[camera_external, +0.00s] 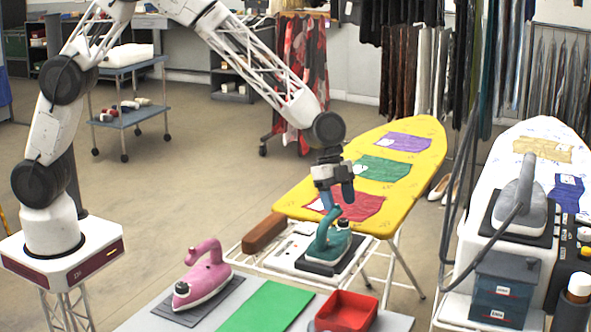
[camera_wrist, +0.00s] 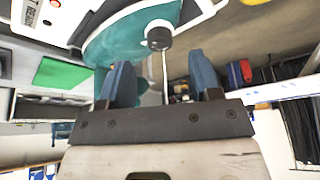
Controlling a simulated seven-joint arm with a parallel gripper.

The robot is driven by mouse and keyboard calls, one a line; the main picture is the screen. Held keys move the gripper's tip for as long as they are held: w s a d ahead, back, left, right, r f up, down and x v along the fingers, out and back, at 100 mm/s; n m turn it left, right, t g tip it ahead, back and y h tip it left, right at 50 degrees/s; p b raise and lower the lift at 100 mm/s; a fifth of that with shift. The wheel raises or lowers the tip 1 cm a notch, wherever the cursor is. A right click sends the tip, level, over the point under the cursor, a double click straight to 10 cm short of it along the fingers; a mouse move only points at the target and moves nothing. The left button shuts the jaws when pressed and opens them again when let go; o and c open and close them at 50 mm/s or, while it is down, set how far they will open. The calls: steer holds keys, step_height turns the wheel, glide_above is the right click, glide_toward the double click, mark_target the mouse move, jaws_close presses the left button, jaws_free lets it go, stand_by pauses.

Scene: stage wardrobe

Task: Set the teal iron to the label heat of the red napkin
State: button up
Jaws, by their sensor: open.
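The teal iron (camera_external: 333,242) stands on a dark pad at the near end of the yellow ironing board. In the wrist view the teal iron (camera_wrist: 130,42) fills the top, with a dark round knob (camera_wrist: 159,37) on it. The red napkin (camera_external: 355,207) lies flat on the board just behind the iron; it carries small pale marks, too small to read. My gripper (camera_external: 337,196) is just above the iron, fingers pointing down. In the wrist view my gripper (camera_wrist: 162,78) is open and empty, its blue fingers apart and the knob beyond the gap. The knob's setting is not readable.
Green (camera_external: 384,168) and purple (camera_external: 403,142) napkins lie farther along the yellow board (camera_external: 432,136). A brown block (camera_external: 264,233) sits left of the iron. A pink iron (camera_external: 203,275) and red tray (camera_external: 345,312) are on the near table. A grey iron (camera_external: 522,205) stands right.

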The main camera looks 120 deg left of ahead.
mark_target(343, 220)
steer(key=shift+x, duration=2.05)
steer(key=c, duration=0.9)
